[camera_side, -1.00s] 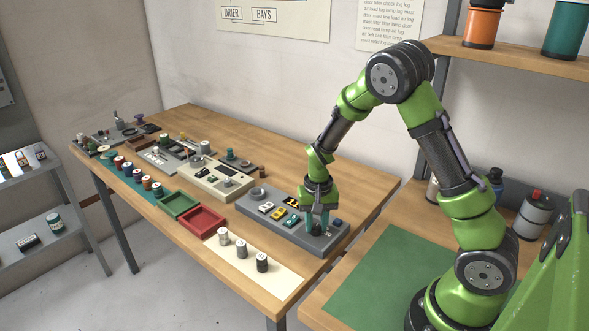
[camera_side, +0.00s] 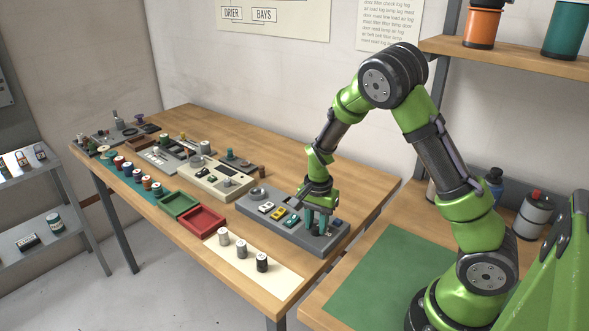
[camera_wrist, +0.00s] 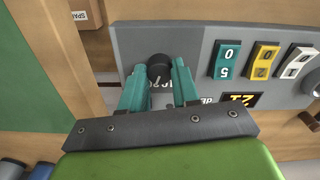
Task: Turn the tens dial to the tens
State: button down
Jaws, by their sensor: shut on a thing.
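My gripper (camera_side: 318,220) points down over the right end of a grey panel (camera_side: 251,209) on the wooden bench. In the wrist view its teal fingers (camera_wrist: 160,70) stand on either side of a black dial (camera_wrist: 158,66) and are shut on it. The dial has a pale pointer line. Lettering below the dial is partly hidden by the fingers, so I cannot read its label. To the right on the panel are a teal number block (camera_wrist: 228,60), a yellow one (camera_wrist: 262,61) and a white one (camera_wrist: 296,62). A lit amber display (camera_wrist: 241,100) sits below them.
A red tray (camera_side: 201,221) and a green tray (camera_side: 178,203) lie left of the panel. Several cylinders stand on a cream mat (camera_side: 283,284) in front. More panels and small parts fill the bench's far end. A small block (camera_wrist: 86,12) is beside the panel.

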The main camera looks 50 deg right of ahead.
aim_at(316, 226)
dwell(0.4)
jog(key=c, duration=0.8)
grip_release()
jog(key=shift+r, duration=0.1)
notch_tip(316, 226, up, 17)
jog(key=shift+f, duration=0.15)
jog(key=s+a+r+n+t, duration=0.2)
jog(key=s+a+n, duration=0.2)
jog(key=s+a+r+n+t+y, duration=0.1)
jog(key=s+a+r+n+t, duration=0.1)
jog(key=s+a+r+n, duration=0.1)
jog(key=s+a+r+n+t+y, duration=0.1)
jog(key=s+a+r+n+t, duration=0.1)
jog(key=s, duration=0.5)
jog(key=shift+a+r+n+t, duration=0.2)
jog(key=shift+a+n+t, duration=0.1)
jog(key=shift+a+n, duration=0.45)
jog(key=shift+a+r+n+t, duration=0.15)
jog(key=shift+a+n+t, duration=0.15)
jog(key=shift+a+n, duration=0.4)
